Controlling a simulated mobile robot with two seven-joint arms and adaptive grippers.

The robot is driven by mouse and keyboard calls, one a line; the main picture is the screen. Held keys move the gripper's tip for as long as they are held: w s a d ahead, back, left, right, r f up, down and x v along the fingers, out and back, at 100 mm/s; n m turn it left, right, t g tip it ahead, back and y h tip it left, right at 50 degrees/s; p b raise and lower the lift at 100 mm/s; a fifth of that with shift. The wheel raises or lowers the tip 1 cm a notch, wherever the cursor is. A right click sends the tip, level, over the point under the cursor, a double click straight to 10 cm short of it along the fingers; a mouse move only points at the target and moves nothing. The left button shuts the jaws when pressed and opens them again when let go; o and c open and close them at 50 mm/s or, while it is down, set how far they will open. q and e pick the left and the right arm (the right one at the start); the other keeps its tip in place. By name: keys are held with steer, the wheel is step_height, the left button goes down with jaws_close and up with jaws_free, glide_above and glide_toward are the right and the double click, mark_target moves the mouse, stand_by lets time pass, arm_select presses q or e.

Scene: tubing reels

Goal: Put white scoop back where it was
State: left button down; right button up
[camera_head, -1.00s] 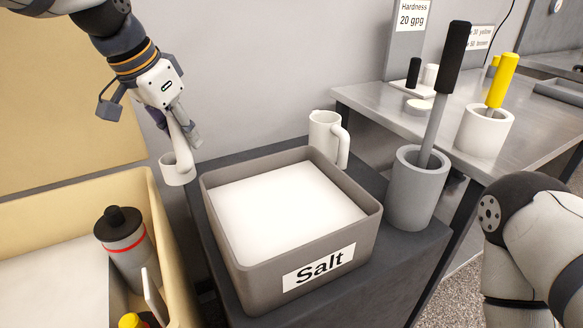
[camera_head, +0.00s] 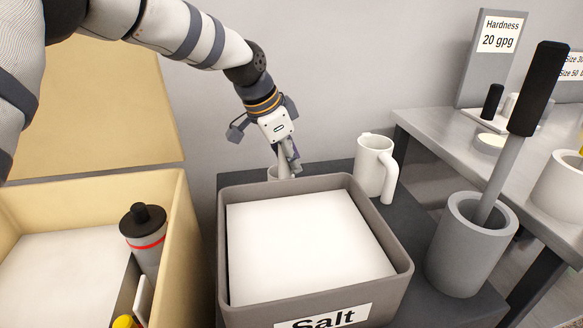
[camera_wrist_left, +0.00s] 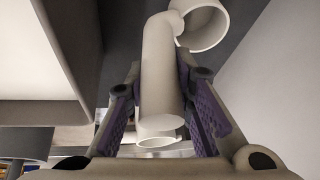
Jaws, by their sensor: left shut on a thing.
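The white scoop (camera_head: 284,164) is in my left gripper (camera_head: 289,163), behind the back wall of the grey salt bin (camera_head: 228,205). Its cup is low, partly hidden by the bin's rim; I cannot tell whether it touches the dark surface. In the left wrist view, the gripper (camera_wrist_left: 165,110) has its purple-padded fingers on both sides of the scoop's pale handle (camera_wrist_left: 160,70), with the round cup (camera_wrist_left: 205,25) at the far end. My right gripper is not in view.
A white jug (camera_head: 372,168) stands at the bin's back right. A grey holder (camera_head: 468,255) with a black-handled tool (camera_head: 525,110) stands on the right. A beige crate (camera_head: 180,230) with a black-capped bottle (camera_head: 145,240) is on the left. A metal table (camera_head: 440,125) is farther right.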

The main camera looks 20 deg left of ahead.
arm_select(q)
steer(key=shift+f, duration=1.05)
steer(key=c, duration=1.4)
jaws_free()
steer(key=p+v, duration=0.1)
steer(key=v, duration=1.1)
steer(key=shift+p, duration=0.3)
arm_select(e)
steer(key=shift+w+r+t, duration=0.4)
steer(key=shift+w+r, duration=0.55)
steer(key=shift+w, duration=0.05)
